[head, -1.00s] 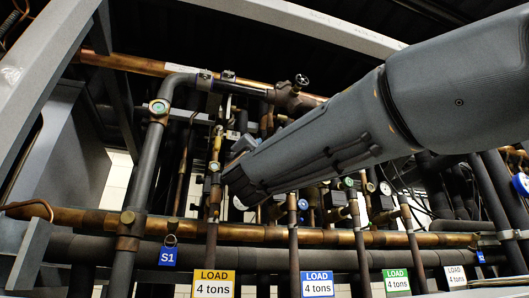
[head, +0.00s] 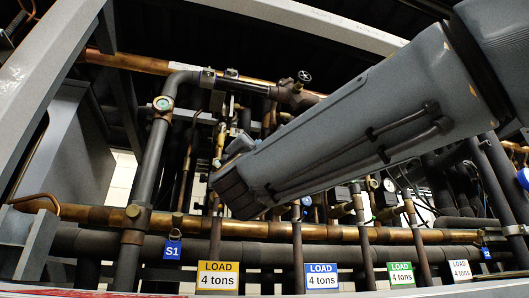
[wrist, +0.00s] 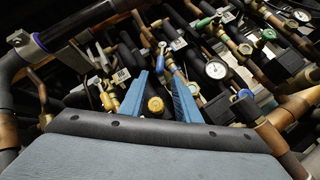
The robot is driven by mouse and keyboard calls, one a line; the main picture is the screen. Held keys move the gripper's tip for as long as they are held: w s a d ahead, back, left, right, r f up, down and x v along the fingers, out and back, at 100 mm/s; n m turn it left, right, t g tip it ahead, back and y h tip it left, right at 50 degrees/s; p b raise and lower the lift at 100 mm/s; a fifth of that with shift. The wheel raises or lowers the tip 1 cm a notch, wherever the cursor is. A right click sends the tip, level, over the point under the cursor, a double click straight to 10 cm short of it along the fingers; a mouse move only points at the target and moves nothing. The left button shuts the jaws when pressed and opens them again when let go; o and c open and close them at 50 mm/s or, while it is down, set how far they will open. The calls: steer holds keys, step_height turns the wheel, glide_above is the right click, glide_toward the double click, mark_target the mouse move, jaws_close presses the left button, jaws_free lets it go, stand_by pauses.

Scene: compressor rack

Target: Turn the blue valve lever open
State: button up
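My gripper (wrist: 160,75) shows in the wrist view as two blue-grey fingers standing apart, with nothing clearly held between them. In the head view a small blue part (head: 306,201) shows on a vertical pipe, right of my arm's end. My fingers are hidden there behind my wrist.
A copper pipe (head: 340,233) runs across the front, with a dark pipe below it. Load tags, such as the yellow one (head: 218,277), hang along the bottom. Free room among the pipes is narrow.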

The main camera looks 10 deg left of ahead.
steer(key=shift+r+m, duration=0.2)
steer(key=shift+m, duration=0.1)
steer(key=c, duration=0.3)
steer(key=d+r+m+h+p, duration=0.1)
steer(key=r+m+p, duration=0.1)
steer(key=m, duration=0.1)
steer(key=d+r+m+g+h+p, duration=0.1)
steer(key=m+p, duration=0.1)
steer(key=m, duration=0.2)
steer(key=d+r+m+g+h+p, duration=0.1)
steer(key=r+m+h+p, duration=0.1)
steer(key=m+p, duration=0.1)
steer(key=shift+s+r, duration=0.35)
steer(key=shift+s, duration=0.05)
jaws_close()
steer(key=s+a+r+m+g+y+p, duration=0.1)
steer(key=s+a+r+m+g+p, duration=0.25)
steer(key=m+p, duration=0.65)
steer(key=s+r+m+g+y+p, duration=0.1)
steer(key=s+r+m+g+p, duration=0.2)
steer(key=s+m+g+p, duration=0.65)
steer(key=w+f+m+t+p, duration=0.1)
steer(key=w+f, duration=0.1)
steer(key=w, duration=0.6)
steer(key=w+f+m+t+p, duration=0.2)
steer(key=w, duration=0.7)
steer(key=shift+f, duration=0.4)
